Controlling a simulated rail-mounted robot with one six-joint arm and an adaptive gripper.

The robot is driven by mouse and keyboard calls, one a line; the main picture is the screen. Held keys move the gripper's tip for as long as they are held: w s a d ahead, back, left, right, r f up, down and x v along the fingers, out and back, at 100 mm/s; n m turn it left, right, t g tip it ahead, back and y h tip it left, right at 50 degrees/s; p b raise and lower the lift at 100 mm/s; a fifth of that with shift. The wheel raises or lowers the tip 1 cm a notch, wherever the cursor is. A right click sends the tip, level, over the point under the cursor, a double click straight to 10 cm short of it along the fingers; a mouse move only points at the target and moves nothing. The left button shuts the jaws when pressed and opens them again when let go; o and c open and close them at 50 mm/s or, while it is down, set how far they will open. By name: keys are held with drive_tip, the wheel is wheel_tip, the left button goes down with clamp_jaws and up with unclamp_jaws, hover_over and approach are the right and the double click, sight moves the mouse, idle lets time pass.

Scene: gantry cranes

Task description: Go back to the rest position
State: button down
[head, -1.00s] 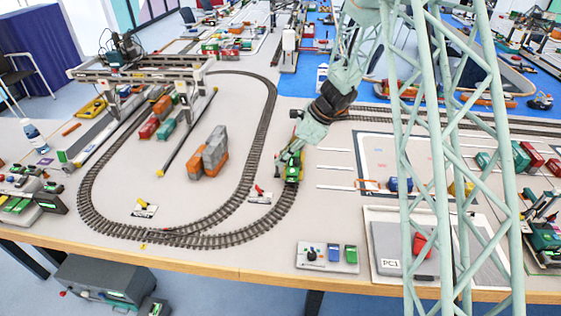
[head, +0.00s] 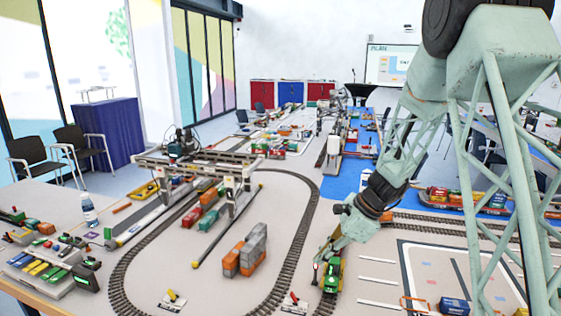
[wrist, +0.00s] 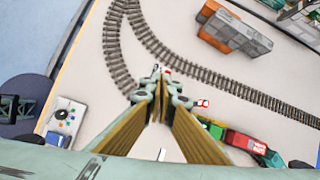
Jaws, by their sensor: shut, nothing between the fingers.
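My gripper (head: 320,266) is at the end of my pale green arm, low over the railway table at the right side of the oval track (head: 298,225). Its fingers are together with nothing between them. In the head view it overlaps the left side of a green locomotive (head: 333,272); I cannot tell whether they touch. In the wrist view the closed fingertips (wrist: 160,82) show over the track edge (wrist: 122,70). Green and red train vehicles (wrist: 240,140) lie to the right of the fingers there, apart from them in the picture.
Stacked orange and grey containers (head: 245,250) stand inside the oval. A gantry crane (head: 195,160) spans the left track. Another track (head: 450,225) runs right. A control board (wrist: 64,118) lies left in the wrist view.

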drive_tip(key=s+r+n+h+b, duration=0.2)
drive_tip(key=s+r+n, duration=0.8)
drive_tip(key=s+r, duration=1.15)
drive_tip(key=s+d+r+n+h, duration=0.1)
drive_tip(key=s+d+n, duration=0.1)
drive_tip(key=s, duration=0.7)
drive_tip(key=s+d+r+n+t+h+b, duration=0.1)
drive_tip(key=s+d+n, duration=0.2)
drive_tip(key=s, duration=0.6)
drive_tip(key=s+d+r+n+t+h+b, duration=0.1)
drive_tip(key=s+d+r+n, duration=0.1)
drive_tip(key=s, duration=0.7)
drive_tip(key=shift+s+d+n+h, duration=0.25)
drive_tip(key=shift+d+n+h, duration=0.15)
drive_tip(key=shift+n, duration=0.4)
drive_tip(key=shift+w+a, duration=0.2)
drive_tip(key=shift+a, duration=0.5)
